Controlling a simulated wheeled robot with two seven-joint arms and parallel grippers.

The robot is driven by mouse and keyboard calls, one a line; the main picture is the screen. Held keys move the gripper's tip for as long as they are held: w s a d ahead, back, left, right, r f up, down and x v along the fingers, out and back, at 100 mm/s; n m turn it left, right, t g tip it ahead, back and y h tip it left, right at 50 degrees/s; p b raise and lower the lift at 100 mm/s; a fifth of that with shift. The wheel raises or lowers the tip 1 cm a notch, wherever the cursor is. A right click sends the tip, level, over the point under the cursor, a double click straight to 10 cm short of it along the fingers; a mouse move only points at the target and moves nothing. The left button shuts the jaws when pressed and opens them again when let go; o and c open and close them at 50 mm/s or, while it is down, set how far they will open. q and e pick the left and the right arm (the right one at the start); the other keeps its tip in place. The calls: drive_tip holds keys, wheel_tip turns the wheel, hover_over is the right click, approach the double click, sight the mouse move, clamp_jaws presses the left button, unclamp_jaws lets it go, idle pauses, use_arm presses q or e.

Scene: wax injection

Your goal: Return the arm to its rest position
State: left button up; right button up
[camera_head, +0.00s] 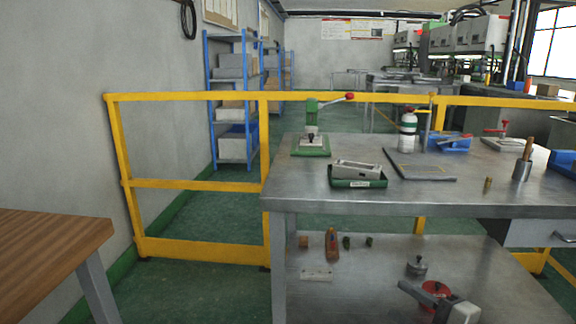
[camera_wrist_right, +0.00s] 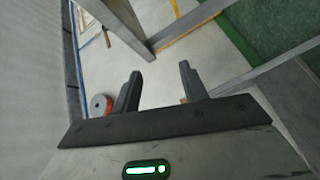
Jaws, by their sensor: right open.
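My right gripper (camera_head: 422,293) is low at the right of the head view, in front of the workbench's lower shelf, and only part of it shows. In the right wrist view its two dark fingers (camera_wrist_right: 160,88) stand wide apart with nothing between them. A red round thing (camera_head: 437,288) shows just behind the gripper. A red and grey round thing (camera_wrist_right: 101,106) shows beside the left finger in the wrist view. My left gripper is not in view.
A steel workbench (camera_head: 330,199) carries a green press (camera_head: 311,140), a green tray (camera_head: 357,182) with a metal block, and a gas bottle (camera_head: 408,130). Several small items lie on its lower shelf (camera_head: 375,285). A yellow rail (camera_head: 190,186) and wooden table (camera_head: 45,240) stand left.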

use_arm(q)
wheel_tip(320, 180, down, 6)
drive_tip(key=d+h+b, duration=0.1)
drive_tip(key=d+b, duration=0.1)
drive_tip(key=b, duration=0.6)
use_arm(e)
drive_tip(key=s+a+f+m+g+h, duration=0.2)
drive_tip(key=s+a+f+m+g, duration=0.1)
drive_tip(key=s+a+f+m, duration=1.2)
use_arm(q)
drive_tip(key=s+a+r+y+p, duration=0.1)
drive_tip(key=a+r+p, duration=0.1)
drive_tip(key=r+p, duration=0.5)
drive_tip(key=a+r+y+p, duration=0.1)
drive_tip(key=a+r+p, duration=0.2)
drive_tip(key=p, duration=1.3)
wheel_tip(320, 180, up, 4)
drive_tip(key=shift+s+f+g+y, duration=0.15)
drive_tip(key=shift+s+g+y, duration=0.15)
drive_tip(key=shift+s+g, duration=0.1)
use_arm(e)
drive_tip(key=s+d+r+m+h, duration=0.1)
drive_tip(key=d+r, duration=0.2)
drive_tip(key=r, duration=0.3)
drive_tip(key=s+d+r+m+g+h, duration=0.1)
drive_tip(key=d+r+m+h, duration=0.1)
drive_tip(key=r, duration=0.3)
drive_tip(key=shift+s+d+r, duration=0.35)
drive_tip(key=shift+s+d, duration=0.05)
drive_tip(key=shift+d, duration=0.5)
